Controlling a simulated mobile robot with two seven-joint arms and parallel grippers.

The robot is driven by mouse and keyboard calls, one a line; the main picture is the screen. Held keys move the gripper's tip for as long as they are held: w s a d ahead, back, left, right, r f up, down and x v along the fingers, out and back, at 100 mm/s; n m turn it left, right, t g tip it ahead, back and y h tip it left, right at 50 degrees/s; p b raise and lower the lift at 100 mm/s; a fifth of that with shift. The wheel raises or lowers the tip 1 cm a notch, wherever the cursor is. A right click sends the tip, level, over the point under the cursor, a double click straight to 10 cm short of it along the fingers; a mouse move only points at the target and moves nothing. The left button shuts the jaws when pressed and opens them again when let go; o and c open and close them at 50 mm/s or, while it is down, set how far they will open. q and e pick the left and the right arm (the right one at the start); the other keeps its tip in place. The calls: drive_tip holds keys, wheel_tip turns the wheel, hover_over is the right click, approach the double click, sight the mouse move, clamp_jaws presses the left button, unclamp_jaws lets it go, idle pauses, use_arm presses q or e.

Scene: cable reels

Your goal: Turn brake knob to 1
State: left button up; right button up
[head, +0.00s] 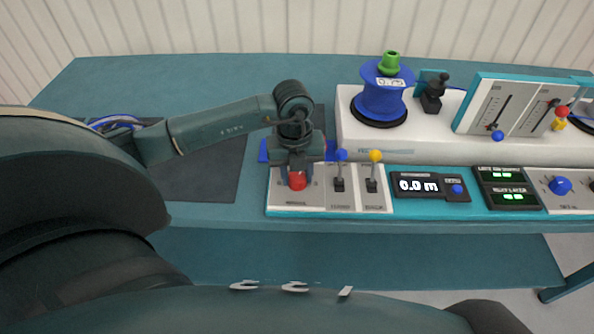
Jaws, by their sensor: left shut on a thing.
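A red knob (297,182) sits on the left part of the light-grey control panel in the head view. My left gripper (298,172) points down over it and is shut on it, hiding its upper part and any scale around it. A blue knob (560,186) sits on a panel at the far right, with small marks around it. The labels are too small to read, so I cannot tell which knob is named the brake. My right gripper is not in view.
Levers with blue (341,156) and yellow (375,156) tips stand just right of my left gripper. A display (430,186) reads 0.0 m. Behind are a blue reel (381,95) and a slider panel (512,105). Something blue partly shows behind the gripper.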

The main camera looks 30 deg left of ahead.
sight(296, 178)
use_arm(q)
drive_tip(key=n+p, duration=0.1)
drive_tip(key=n, duration=0.5)
drive_tip(key=shift+r+n, duration=0.1)
drive_tip(key=shift+n, duration=0.2)
drive_tip(key=n+p, duration=0.2)
drive_tip(key=n, duration=0.3)
idle(0.4)
drive_tip(key=o, duration=1)
wheel_tip(296, 178, up, 13)
drive_tip(key=shift+s+b, duration=0.25)
drive_tip(key=shift+b, duration=0.15)
